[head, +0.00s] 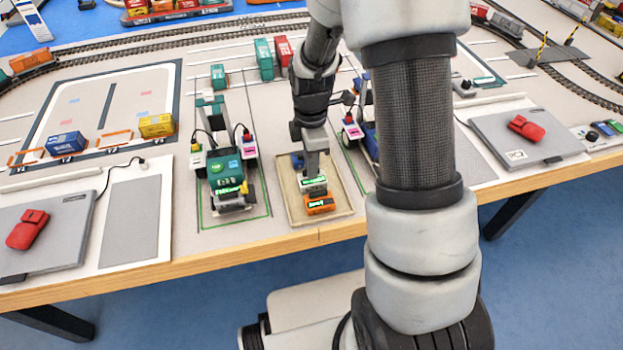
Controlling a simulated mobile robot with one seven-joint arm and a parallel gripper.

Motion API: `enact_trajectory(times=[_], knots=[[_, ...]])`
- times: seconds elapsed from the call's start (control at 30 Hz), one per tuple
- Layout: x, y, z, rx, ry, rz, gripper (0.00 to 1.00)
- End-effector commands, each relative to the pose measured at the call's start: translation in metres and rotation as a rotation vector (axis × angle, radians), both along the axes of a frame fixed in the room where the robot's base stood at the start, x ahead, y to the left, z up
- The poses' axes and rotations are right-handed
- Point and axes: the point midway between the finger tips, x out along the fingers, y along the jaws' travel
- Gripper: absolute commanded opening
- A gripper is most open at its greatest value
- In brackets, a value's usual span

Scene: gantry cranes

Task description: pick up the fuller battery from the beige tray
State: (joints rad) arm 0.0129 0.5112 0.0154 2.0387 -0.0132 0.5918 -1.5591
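The beige tray (291,196) lies near the table's front edge, in the middle of the head view. In it are a pale grey-green battery (314,188) and, just in front of it, an orange battery (321,206). Both show lit green marks, too small to read as charge levels. A blue object (297,161), partly hidden, is at the tray's back, behind my gripper. My gripper (312,176) points down over the tray, its tip at the pale battery's upper side. I cannot tell whether the fingers are around it or just above it.
A green-and-grey crane vehicle (225,169) stands left of the tray. Another crane, partly hidden by my arm, stands to its right (351,131). Container wagons and rails (180,38) run behind.

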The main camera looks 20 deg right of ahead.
Motion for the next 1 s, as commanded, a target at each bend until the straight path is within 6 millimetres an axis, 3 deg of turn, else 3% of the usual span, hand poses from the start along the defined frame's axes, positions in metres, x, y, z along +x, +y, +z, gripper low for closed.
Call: enact_trajectory(times=[0.07,0.57,1.0], knots=[[0.0,0.0,0.0,0.0,0.0,0.0,0.0],[0.0,0.0,0.001,0.0,-0.001,0.0,0.0],[0.0,0.0,0.022,0.0,0.0,0.001,0.0]])
